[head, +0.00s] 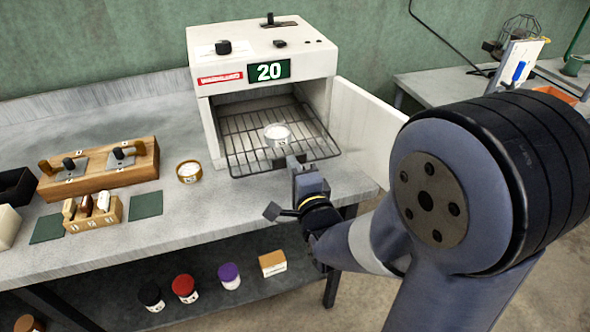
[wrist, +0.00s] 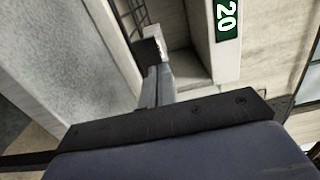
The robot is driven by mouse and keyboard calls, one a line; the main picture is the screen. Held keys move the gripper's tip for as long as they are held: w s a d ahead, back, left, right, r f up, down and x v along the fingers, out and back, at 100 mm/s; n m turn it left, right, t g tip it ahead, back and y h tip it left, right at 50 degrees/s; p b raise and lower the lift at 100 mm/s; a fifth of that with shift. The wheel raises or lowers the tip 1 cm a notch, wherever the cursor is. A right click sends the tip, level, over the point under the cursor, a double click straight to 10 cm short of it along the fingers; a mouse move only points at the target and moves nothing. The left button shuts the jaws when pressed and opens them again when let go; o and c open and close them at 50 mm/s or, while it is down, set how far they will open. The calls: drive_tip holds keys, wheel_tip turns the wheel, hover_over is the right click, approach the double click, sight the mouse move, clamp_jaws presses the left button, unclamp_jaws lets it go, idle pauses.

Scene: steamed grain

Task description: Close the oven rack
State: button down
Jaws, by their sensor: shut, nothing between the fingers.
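A white oven (head: 265,62) with a green "20" display stands at the back of the bench. Its white door (head: 362,130) is swung open to the right. The dark wire oven rack (head: 240,150) is pulled out past the oven's front, and a small white round dish (head: 278,134) sits on it. My gripper (head: 292,160) is shut and empty at the rack's front edge; I cannot tell whether it touches. In the wrist view my gripper (wrist: 152,50) shows shut, with the display (wrist: 228,18) to its right and a bit of the rack behind it.
A wooden block with tools (head: 100,165), a small holder (head: 92,213), green mats (head: 146,205) and a round tin (head: 189,172) lie left of the oven. Several lidded jars (head: 184,287) and a box (head: 272,263) stand on the shelf below. The bench front between is clear.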

sight(274, 126)
drive_tip(key=b+x, duration=0.7)
drive_tip(key=x, duration=0.8)
drive_tip(key=shift+w+f, duration=0.15)
drive_tip(key=shift+w, duration=0.05)
drive_tip(key=shift+w+a, duration=0.15)
drive_tip(key=shift+w, duration=0.15)
drive_tip(key=shift+w+r, duration=0.1)
drive_tip(key=shift+r, duration=0.2)
drive_tip(key=shift+r, duration=0.1)
